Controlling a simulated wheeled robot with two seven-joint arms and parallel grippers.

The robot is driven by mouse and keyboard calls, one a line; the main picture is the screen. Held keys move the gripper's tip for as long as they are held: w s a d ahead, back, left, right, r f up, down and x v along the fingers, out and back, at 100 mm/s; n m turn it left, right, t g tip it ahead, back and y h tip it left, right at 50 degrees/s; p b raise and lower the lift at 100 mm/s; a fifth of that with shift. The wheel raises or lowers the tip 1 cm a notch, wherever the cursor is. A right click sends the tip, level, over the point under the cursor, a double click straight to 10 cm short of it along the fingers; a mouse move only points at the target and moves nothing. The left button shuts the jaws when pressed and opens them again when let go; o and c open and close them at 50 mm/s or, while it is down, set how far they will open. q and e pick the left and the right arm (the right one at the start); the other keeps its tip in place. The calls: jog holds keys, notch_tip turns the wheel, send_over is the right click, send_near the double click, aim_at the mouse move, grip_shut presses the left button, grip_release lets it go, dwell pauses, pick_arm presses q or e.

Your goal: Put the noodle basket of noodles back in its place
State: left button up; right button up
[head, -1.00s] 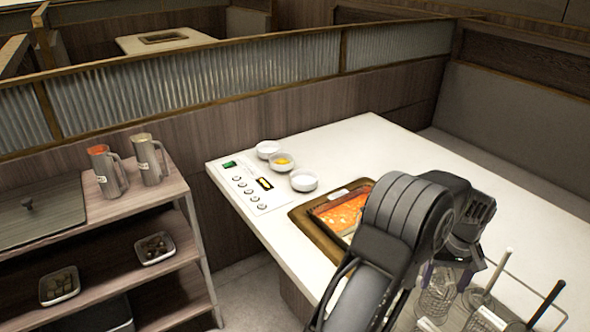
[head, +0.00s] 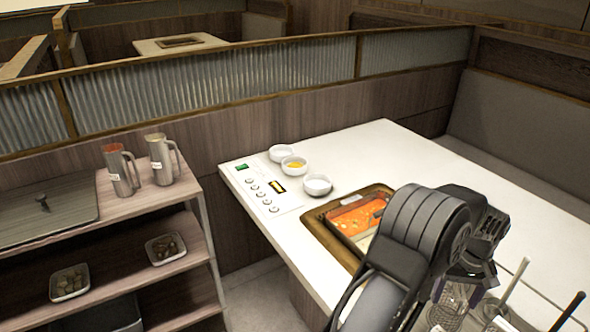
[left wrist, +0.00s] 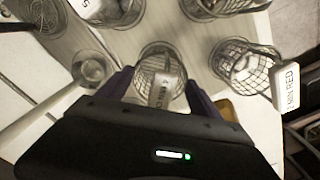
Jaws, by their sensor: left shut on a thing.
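The basket's noodles cannot be made out. Another mesh basket (left wrist: 243,62), with a white tag marked RED, stands to the right. My right gripper is not in view.
Round holders stand close around the gripper. The hot pot (head: 355,217) with red broth is sunk in the white table (head: 365,150). Small bowls (head: 317,184) sit near its control panel (head: 264,190). A shelf cart (head: 150,210) with steel jugs (head: 162,160) stands left.

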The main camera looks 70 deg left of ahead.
pick_arm(q)
jog(key=shift+f, duration=0.15)
jog(key=o, duration=1.6)
jog(key=shift+r+p, duration=1.05)
jog(key=shift+r, duration=0.45)
notch_tip(320, 180, up, 8)
jog(key=p, duration=0.5)
jog(key=shift+p, duration=0.35)
